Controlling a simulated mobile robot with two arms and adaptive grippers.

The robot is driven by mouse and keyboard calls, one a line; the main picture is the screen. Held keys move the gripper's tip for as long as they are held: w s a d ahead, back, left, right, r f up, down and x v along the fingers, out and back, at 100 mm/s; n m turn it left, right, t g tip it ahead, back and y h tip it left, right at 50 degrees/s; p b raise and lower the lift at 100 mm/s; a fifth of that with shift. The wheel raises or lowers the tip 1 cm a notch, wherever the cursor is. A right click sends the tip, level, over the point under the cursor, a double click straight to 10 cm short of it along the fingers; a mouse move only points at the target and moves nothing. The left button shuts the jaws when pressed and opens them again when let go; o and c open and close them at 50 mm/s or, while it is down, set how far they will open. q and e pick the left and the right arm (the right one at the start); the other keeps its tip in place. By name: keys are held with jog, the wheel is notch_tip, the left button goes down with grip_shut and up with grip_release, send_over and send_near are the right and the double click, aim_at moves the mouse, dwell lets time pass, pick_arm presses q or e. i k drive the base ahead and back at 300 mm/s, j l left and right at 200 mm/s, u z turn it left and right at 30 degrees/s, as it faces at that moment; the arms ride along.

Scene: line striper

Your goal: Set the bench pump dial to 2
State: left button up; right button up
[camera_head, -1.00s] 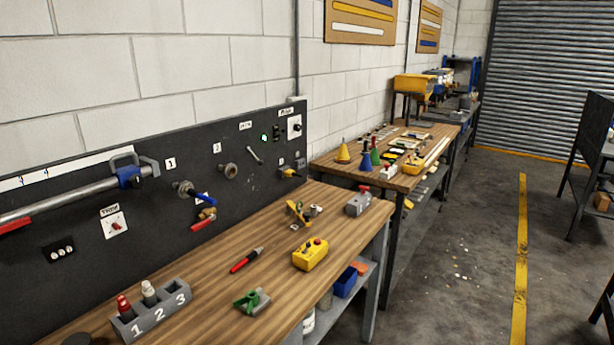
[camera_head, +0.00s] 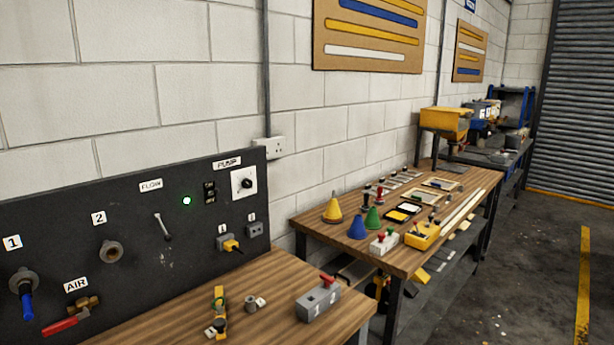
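The pump dial (camera_head: 246,183) is a black knob on a white square plate, at the upper right of the black panel (camera_head: 60,240). A label reading PUMP (camera_head: 227,163) sits above it. The knob's pointer setting is too small to read. A black switch or display block (camera_head: 209,192) and a lit green lamp (camera_head: 186,201) are to the dial's left. Neither of my grippers shows in the view.
The wooden bench (camera_head: 170,305) in front of the panel holds a grey block with a red lever (camera_head: 319,302) and a yellow tool (camera_head: 218,308). A second bench (camera_head: 410,262) with coloured cones stands beyond. Open floor lies at the right.

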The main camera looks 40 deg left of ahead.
aim_at(247, 183)
jog(key=i+u, duration=0.3)
jog(key=i, duration=0.15)
jog(key=i+l+u, duration=0.3)
jog(key=i, duration=0.15)
jog(key=i+l+u, duration=0.25)
jog(key=i, duration=0.15)
